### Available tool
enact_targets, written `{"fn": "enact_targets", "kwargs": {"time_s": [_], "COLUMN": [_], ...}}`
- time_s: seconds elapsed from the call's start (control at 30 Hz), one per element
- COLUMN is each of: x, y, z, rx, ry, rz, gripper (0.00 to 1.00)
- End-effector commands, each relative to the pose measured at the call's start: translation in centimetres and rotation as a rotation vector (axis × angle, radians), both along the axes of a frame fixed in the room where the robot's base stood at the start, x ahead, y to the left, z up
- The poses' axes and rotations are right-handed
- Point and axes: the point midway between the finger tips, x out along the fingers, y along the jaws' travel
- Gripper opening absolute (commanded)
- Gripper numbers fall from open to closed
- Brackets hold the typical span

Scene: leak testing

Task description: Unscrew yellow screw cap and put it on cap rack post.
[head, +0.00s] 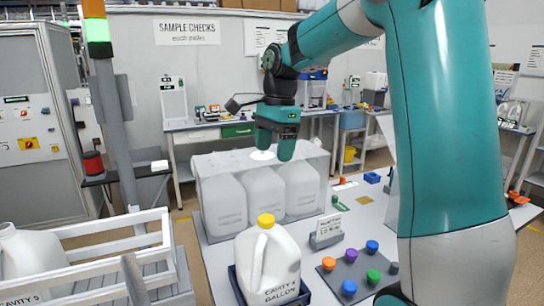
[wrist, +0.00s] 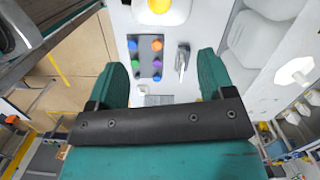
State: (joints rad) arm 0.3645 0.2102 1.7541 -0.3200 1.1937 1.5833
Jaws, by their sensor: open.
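The yellow screw cap (head: 266,220) sits on the neck of a white jug (head: 280,262) marked "CAVITY 4 GALLON", upright in a dark blue tray (head: 236,287). The cap also shows at the top edge of the wrist view (wrist: 159,5). The cap rack (head: 330,278) is a grey plate right of the jug, with orange, purple, blue and green caps on it. A short dark post (head: 393,268) at its right edge looks bare. My gripper (head: 276,155) is open and empty, fingers down, behind and above the jug and apart from it.
A clear-walled box holding several white jugs (head: 262,190) stands behind the capped jug, below my gripper. A pale slatted crate (head: 100,260) with another jug is at left. Small orange, green and blue parts lie behind the rack.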

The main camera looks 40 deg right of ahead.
Motion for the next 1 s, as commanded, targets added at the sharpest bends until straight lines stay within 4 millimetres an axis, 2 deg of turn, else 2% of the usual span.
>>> {"fn": "enact_targets", "kwargs": {"time_s": [0.17,0.27,0.8,1.0], "x": [0.0,0.0,0.0,0.1], "y": [0.2,0.5,1.8,2.0], "z": [-1.9,-3.6,-14.4,-16.6], "rx": [0.002,0.001,0.001,0.000], "ry": [0.006,0.006,0.005,0.002], "rz": [-0.008,-0.006,-0.002,-0.004], "gripper": [0.75,0.75,0.75,0.75]}}
